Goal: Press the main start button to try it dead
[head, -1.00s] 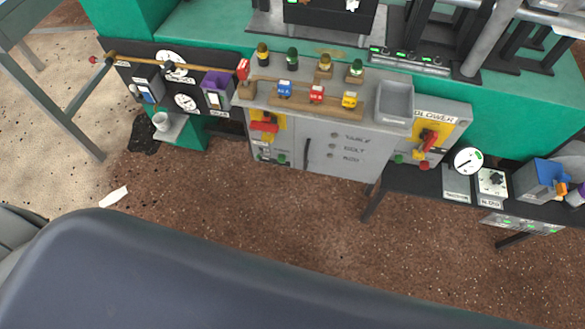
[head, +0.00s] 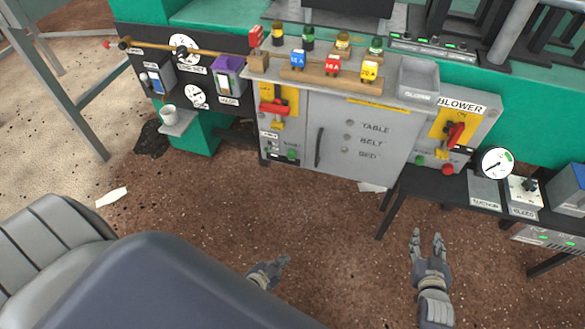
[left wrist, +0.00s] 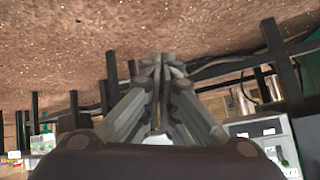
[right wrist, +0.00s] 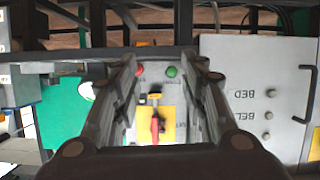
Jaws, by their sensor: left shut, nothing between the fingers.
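A green button (head: 292,154) sits low on the left of the grey cabinet (head: 330,155), under a red switch handle (head: 272,108) on a yellow plate. Its small label is not readable. Another green button (head: 420,160) and a red button (head: 447,168) sit under the BLOWER switch (head: 455,135); this green button also shows in the right wrist view (right wrist: 172,71). My left gripper (head: 284,261) is shut and empty, low in front of the cabinet, apart from it. My right gripper (head: 427,236) is open and empty, below the black bench on the right.
The black bench (head: 400,182) with a gauge (head: 497,163) juts out at the right. A grey seat (head: 50,240) is at the left.

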